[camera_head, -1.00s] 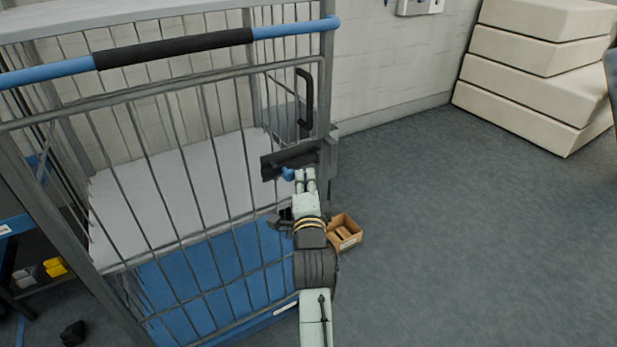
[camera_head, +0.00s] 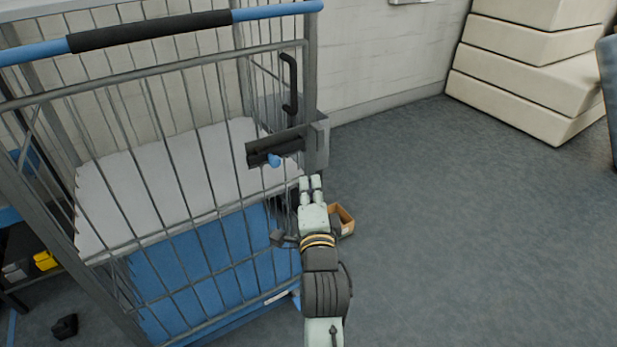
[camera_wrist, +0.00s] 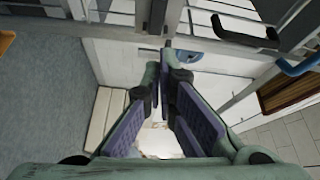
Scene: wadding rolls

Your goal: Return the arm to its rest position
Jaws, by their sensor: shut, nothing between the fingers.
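My gripper (camera_head: 311,182) is shut and empty in the head view. It is just right of and below the latch (camera_head: 272,152) on the cage trolley's corner post, with a small gap between them. In the wrist view the fingers of my gripper (camera_wrist: 164,60) come together at the tips with nothing between them. My arm runs down to the bottom edge of the head view. The cage trolley (camera_head: 110,92) has a wire-mesh front and a blue and black handle bar.
A small cardboard box (camera_head: 345,222) lies on the floor beside my gripper. Cream foam blocks (camera_head: 530,85) are stacked at the back right. A dark handle (camera_head: 289,85) sticks out above the latch. The grey floor at the right is clear.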

